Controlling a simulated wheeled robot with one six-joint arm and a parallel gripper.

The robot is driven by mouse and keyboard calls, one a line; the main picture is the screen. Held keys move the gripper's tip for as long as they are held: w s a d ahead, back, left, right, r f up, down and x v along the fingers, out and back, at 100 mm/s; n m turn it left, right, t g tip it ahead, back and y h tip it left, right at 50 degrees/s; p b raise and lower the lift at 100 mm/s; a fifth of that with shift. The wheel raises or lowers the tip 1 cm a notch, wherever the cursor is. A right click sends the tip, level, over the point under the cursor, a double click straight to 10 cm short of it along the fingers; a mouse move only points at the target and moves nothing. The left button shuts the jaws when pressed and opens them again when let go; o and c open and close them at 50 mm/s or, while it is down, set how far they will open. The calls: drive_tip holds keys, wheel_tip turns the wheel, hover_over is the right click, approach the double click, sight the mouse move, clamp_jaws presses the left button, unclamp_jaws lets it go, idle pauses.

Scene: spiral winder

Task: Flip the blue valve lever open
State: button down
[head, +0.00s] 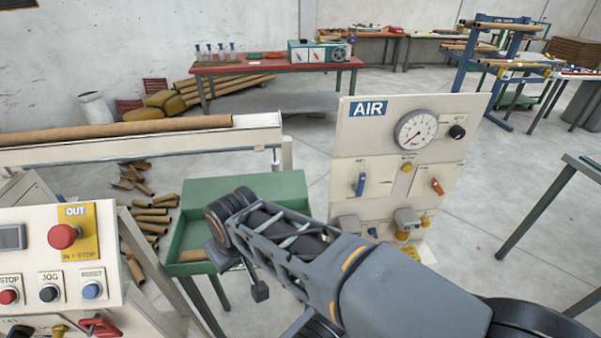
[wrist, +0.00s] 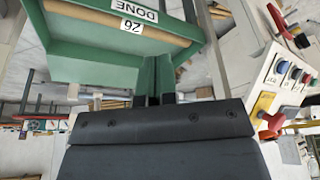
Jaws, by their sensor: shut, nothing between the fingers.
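The blue valve lever (head: 361,184) stands near upright on a pale plate at the left of the AIR panel (head: 360,135). Its mount and the plate around it are clear of my arm. My gripper (wrist: 154,100) is shut and empty in the wrist view, with its fingertips close to the green bin. In the head view, my arm's far end is over the green bin, well left of the lever, and the fingers cannot be made out there. The lever does not show in the wrist view.
An orange lever (head: 437,186) and a gauge (head: 415,130) share the panel. The green bin (head: 245,188) stands between the panel and the control console (head: 30,225), which has a red OUT button (head: 64,236). Open floor lies right of the panel.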

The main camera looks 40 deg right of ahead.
drive_tip(key=shift+w, duration=0.35)
drive_tip(key=shift+s, duration=0.1)
drive_tip(key=w+d+f+n+g+h+b, duration=0.1)
drive_tip(key=w+d+f+n+g+h, duration=0.1)
drive_tip(key=d+n, duration=0.7)
drive_tip(key=w+d+f+n+g+h, duration=0.2)
drive_tip(key=w+d+n+g+h, duration=0.2)
drive_tip(key=d+n+g+h, duration=0.3)
drive_tip(key=w+d+f+n+g+h+b, duration=0.1)
drive_tip(key=d+n+g+h, duration=0.4)
drive_tip(key=d+n, duration=0.7)
drive_tip(key=w+d+f, duration=0.1)
drive_tip(key=w+d, duration=0.1)
drive_tip(key=d, duration=0.2)
drive_tip(key=shift+w+d+f+n+h+b, duration=0.2)
drive_tip(key=shift+n+h+b, duration=0.1)
drive_tip(key=shift+n+b, duration=0.1)
drive_tip(key=shift+s, duration=0.1)
